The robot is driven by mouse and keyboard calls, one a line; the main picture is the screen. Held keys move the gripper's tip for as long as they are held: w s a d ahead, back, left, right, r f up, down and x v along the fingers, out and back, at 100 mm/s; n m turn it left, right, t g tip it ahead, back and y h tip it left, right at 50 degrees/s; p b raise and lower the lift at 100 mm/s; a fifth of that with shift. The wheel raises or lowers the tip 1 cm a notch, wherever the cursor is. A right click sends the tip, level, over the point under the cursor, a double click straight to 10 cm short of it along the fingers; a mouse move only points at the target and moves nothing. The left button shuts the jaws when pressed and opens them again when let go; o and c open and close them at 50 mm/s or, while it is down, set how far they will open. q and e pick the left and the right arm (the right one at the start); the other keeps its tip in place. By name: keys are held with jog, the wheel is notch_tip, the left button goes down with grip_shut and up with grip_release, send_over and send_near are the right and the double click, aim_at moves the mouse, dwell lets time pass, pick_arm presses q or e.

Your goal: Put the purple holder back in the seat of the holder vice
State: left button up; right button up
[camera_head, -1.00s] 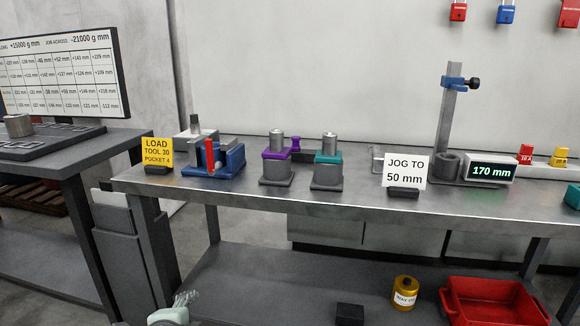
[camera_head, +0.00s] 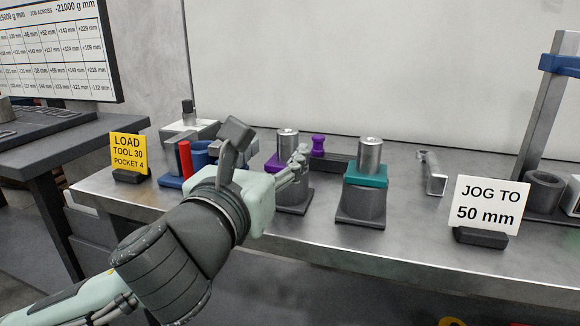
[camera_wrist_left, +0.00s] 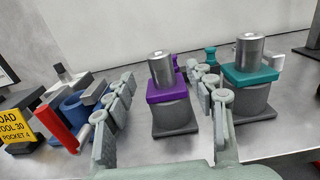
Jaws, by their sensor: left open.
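The purple holder (camera_head: 275,163) bears a silver cylinder and sits on a grey round stand with a square base; my left gripper partly hides it in the head view. In the left wrist view the purple holder (camera_wrist_left: 167,92) stands upright between my left gripper's (camera_wrist_left: 160,76) spread fingers, apart from them. My left gripper (camera_head: 297,165) is open and empty, in front of the stand. The blue holder vice (camera_head: 172,181) with a red lever (camera_head: 185,158) is left of it, partly behind my arm. It also shows in the left wrist view (camera_wrist_left: 74,104). My right gripper is not seen.
A teal holder (camera_head: 366,175) with a silver cylinder stands close on the right. A purple knob (camera_head: 318,145) shows behind. A yellow sign (camera_head: 128,151) and a white sign (camera_head: 487,204) flank the bench top (camera_head: 410,235). Its front right stretch is clear.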

aim_at(284, 141)
pick_arm(q)
jog(key=shift+w+d+b, duration=0.2)
jog(key=shift+w+b, duration=0.25)
jog(key=shift+w, duration=0.3)
jog(key=x, duration=0.5)
jog(key=shift+d, duration=0.1)
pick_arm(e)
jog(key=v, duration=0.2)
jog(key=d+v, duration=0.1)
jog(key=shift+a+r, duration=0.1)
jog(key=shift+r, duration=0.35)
pick_arm(q)
jog(key=shift+c, duration=0.6)
grip_shut()
jog(key=shift+r, duration=0.1)
